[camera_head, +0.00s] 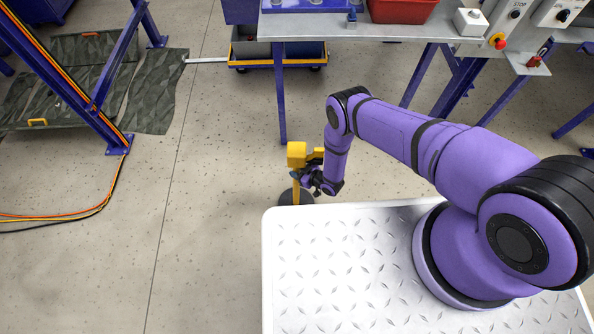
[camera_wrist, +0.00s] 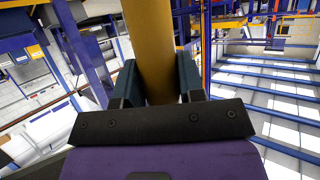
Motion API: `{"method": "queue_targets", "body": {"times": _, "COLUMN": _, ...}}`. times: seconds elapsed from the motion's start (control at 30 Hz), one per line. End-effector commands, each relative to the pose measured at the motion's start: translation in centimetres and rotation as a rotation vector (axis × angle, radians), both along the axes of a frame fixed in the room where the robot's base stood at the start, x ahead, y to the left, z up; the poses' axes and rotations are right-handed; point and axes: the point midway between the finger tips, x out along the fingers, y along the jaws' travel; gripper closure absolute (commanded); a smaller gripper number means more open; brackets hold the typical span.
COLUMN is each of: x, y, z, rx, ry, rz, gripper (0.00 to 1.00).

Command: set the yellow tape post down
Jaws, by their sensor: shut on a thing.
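The yellow tape post (camera_head: 296,156) stands upright just beyond the far edge of my white deck, with a yellow head on top and a dark round base (camera_head: 291,197) below. My gripper (camera_head: 305,178) is shut on its shaft, below the head. In the wrist view the yellow shaft (camera_wrist: 150,45) runs between the two dark fingers (camera_wrist: 159,82) of my gripper. Whether the base touches the floor I cannot tell, since my deck and arm hide part of it.
A grey workbench (camera_head: 360,28) with a red bin (camera_head: 402,9) stands at the back, its blue leg behind the post. A yellow-edged cart (camera_head: 278,62) is under it. Blue frame legs, dark mats (camera_head: 155,90) and orange cables (camera_head: 75,215) lie left. The floor between is clear.

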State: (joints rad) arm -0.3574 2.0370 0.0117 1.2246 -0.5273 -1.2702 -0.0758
Motion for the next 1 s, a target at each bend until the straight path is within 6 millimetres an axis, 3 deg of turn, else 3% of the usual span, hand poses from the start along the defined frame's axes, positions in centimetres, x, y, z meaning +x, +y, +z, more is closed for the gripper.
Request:
{"method": "queue_targets", "body": {"times": 0.2, "x": 0.2, "y": 0.1, "z": 0.2, "rx": 0.005, "ry": -0.005, "rz": -0.001, "gripper": 1.00}}
{"method": "queue_targets", "body": {"times": 0.23, "x": 0.2, "y": 0.1, "z": 0.2, "rx": 0.005, "ry": -0.005, "rz": -0.001, "gripper": 0.62}}
{"method": "queue_targets", "body": {"times": 0.37, "x": 0.2, "y": 0.1, "z": 0.2, "rx": 0.003, "ry": -0.004, "rz": -0.001, "gripper": 0.34}}
{"method": "queue_targets", "body": {"times": 0.73, "x": -0.4, "y": -0.5, "z": 0.1, "rx": -0.002, "ry": 0.004, "rz": -0.001, "gripper": 0.34}}
{"method": "queue_targets", "body": {"times": 1.0, "x": -2.8, "y": -3.7, "z": 1.9, "rx": 0.000, "ry": 0.003, "rz": -0.003, "gripper": 0.34}}
